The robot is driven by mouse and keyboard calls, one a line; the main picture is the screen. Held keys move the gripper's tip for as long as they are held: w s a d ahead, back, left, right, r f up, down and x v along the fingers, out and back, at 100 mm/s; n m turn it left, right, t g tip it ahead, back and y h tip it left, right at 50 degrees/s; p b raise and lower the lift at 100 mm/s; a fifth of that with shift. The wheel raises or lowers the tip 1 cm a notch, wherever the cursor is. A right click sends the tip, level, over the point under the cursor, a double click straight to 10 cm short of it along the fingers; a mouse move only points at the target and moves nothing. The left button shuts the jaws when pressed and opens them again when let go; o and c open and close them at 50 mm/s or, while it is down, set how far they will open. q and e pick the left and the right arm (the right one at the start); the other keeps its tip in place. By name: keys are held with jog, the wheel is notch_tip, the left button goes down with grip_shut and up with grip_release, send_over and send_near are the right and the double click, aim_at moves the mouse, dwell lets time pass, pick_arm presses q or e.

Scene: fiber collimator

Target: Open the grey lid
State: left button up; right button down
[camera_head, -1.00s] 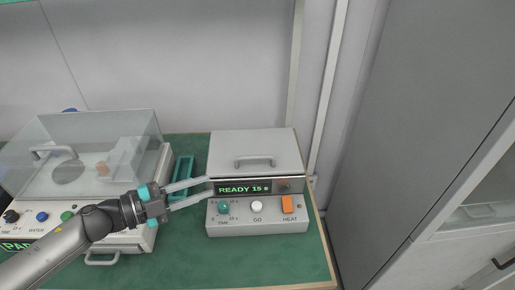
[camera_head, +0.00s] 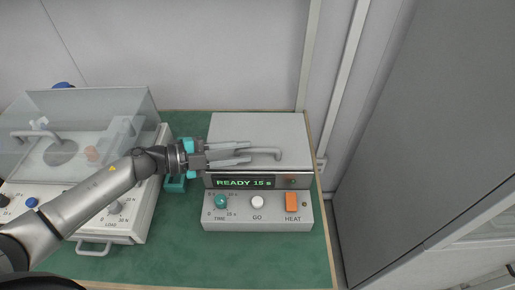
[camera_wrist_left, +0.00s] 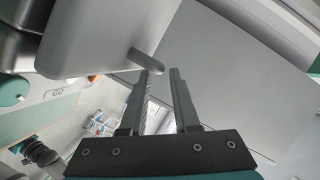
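The grey lid (camera_head: 285,128) lies shut on top of the box-shaped heater unit in the head view. Its bar handle (camera_head: 268,152) runs along the front part of the lid. My left gripper (camera_head: 248,153) is open, coming in from the left over the lid, with its fingertips at the left part of the handle. In the left wrist view the two fingers (camera_wrist_left: 160,72) stand apart, and the handle's end (camera_wrist_left: 146,60) shows just beyond their tips. I cannot tell whether they touch it. My right gripper is not in view.
The unit's front panel (camera_head: 240,213) has a green knob, a white button and an orange switch; its display (camera_head: 243,183) reads READY 15 s. A machine with a clear cover (camera_head: 90,105) stands at the left. Green table (camera_head: 205,265) is free in front. A grey cabinet (camera_head: 425,120) stands at the right.

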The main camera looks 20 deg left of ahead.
aim_at(250, 151)
pick_arm(q)
jog(key=shift+x, duration=2.4)
grip_shut()
